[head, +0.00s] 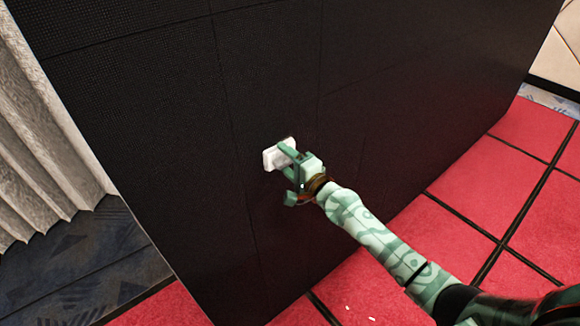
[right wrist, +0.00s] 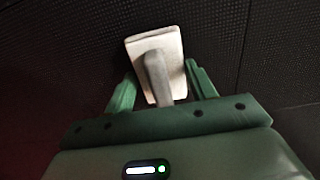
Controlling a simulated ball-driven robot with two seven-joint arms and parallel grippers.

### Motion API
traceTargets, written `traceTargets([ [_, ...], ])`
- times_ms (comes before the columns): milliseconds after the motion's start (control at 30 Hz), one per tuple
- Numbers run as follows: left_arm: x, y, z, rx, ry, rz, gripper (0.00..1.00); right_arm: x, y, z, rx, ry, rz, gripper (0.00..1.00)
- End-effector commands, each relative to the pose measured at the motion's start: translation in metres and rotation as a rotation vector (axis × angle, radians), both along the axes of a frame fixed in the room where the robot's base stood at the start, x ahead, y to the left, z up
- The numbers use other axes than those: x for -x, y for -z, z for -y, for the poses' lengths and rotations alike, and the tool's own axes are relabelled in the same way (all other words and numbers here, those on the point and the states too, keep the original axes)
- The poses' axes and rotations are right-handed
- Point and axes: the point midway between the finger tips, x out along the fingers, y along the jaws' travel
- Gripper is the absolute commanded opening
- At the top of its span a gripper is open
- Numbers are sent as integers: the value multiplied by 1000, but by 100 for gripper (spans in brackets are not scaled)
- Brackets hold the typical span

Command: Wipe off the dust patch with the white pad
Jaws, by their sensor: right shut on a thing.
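The white pad (head: 275,157) is at the dark video wall (head: 170,130), near the middle of the head view. My right gripper (head: 288,170) is shut on it. In the right wrist view the white pad (right wrist: 155,50) shows its flat back and a grey handle (right wrist: 157,77) between my green fingers. The pad lies against or very close to the wall; I cannot tell whether it touches. No dust patch can be made out on the dark panels; it may be hidden behind the pad. My left gripper is not in view.
Thin seams divide the wall into panels. A pale curtain (head: 40,140) hangs at the left, over dark patterned carpet (head: 80,260). Red floor tiles (head: 490,185) with black gaps lie at the right and along the bottom. A few small white bits (head: 347,307) lie on the red floor.

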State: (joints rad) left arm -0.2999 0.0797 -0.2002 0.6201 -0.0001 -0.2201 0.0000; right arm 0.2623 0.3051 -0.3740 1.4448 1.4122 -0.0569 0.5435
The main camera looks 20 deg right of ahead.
Motion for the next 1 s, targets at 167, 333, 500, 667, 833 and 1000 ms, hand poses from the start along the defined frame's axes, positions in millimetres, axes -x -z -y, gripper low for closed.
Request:
traceTargets([
  [167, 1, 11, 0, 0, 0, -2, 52, -8, 1, 17, 3, 2, 3, 38],
  [333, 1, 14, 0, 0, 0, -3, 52, -11, 0, 21, 2, 3, 3, 38],
  [500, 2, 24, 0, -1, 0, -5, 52, -16, 3, 36, 5, 3, 4, 38],
  [667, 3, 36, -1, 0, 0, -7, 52, -21, 3, 52, 3, 4, 3, 38],
  [833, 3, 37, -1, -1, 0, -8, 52, -20, 0, 58, 2, 2, 4, 38],
  [1000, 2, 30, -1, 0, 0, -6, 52, -18, -2, 52, -1, 1, 2, 38],
])
